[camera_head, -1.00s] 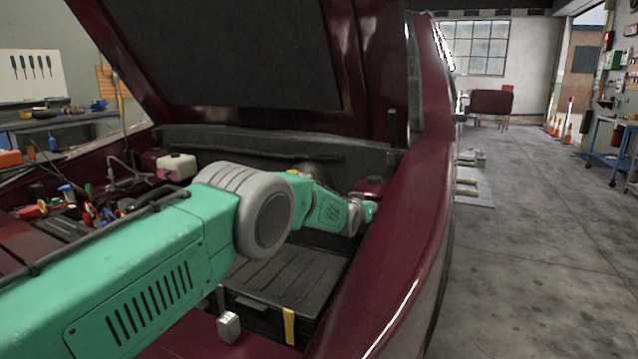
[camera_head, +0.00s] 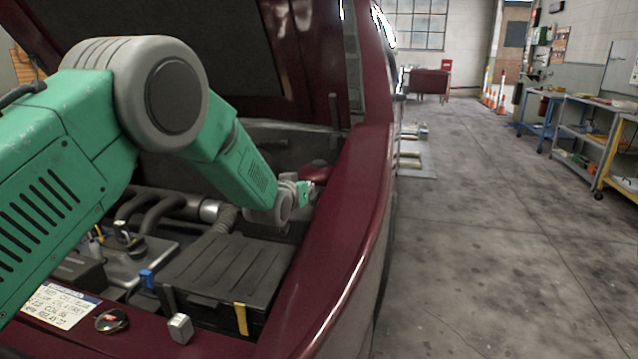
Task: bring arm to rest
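My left arm (camera_head: 238,162), teal with grey joints, comes in from the left and reaches over the open engine bay of a dark red car (camera_head: 345,235). Its far end lies close to the inner side of the car's fender, above the back of a black ribbed box (camera_head: 225,265). The far end is small and partly turned away, so the gripper's fingers cannot be made out. My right arm and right gripper are not in view.
The raised hood (camera_head: 285,45) stands above and behind the arm. A yellow strap (camera_head: 241,318), hoses and a white label (camera_head: 60,305) are in the bay. Open concrete floor (camera_head: 480,240) lies right of the car.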

